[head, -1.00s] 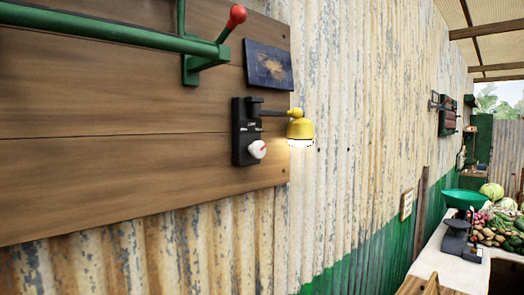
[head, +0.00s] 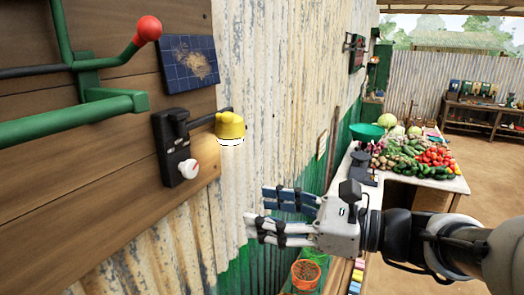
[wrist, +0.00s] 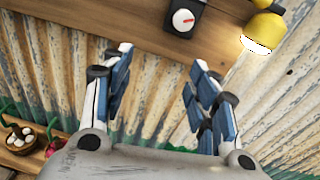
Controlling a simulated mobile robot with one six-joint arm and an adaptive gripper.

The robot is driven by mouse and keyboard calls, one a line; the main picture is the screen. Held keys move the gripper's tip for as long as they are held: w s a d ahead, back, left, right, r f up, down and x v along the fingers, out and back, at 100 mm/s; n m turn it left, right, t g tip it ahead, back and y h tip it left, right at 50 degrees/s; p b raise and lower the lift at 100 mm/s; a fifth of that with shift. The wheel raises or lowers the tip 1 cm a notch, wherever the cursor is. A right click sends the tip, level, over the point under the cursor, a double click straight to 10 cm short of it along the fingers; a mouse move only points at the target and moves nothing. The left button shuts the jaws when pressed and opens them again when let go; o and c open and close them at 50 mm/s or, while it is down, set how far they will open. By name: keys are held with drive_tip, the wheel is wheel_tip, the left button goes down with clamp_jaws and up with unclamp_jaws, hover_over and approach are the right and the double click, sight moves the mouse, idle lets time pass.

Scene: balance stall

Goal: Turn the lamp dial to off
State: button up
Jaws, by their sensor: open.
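The lamp dial (head: 190,170) is a white round knob with a red pointer mark, low on a black control box (head: 170,136) fixed to the wooden board. The yellow lamp (head: 230,125) on its short arm right of the box is lit. In the wrist view the dial (wrist: 183,20) is at the top centre, beyond the fingers, and the lamp (wrist: 262,27) is at the top right. My gripper (head: 262,214) is open and empty, below and right of the dial and apart from it; its spread fingers also show in the wrist view (wrist: 157,90).
A solar panel (head: 189,61) is above the box. A green bar (head: 70,120) and a red-knobbed lever (head: 148,29) are to the left. A vegetable table (head: 405,172) stands at right; an orange basket (head: 305,274) is below my gripper. Space before the dial looks free.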

sight(193, 170)
drive_tip(key=shift+m+t+y, duration=0.3)
drive_tip(key=shift+m+t, duration=0.3)
drive_tip(key=shift+m, duration=0.2)
drive_tip(key=x, duration=0.5)
drive_tip(key=w+r+p+x, duration=0.1)
drive_tip(key=x, duration=0.5)
drive_tip(key=w+d+r+p+x, duration=0.1)
drive_tip(key=x, duration=0.5)
drive_tip(key=shift+w+r, duration=0.1)
drive_tip(key=shift+r, duration=0.15)
drive_tip(key=c, duration=1.1)
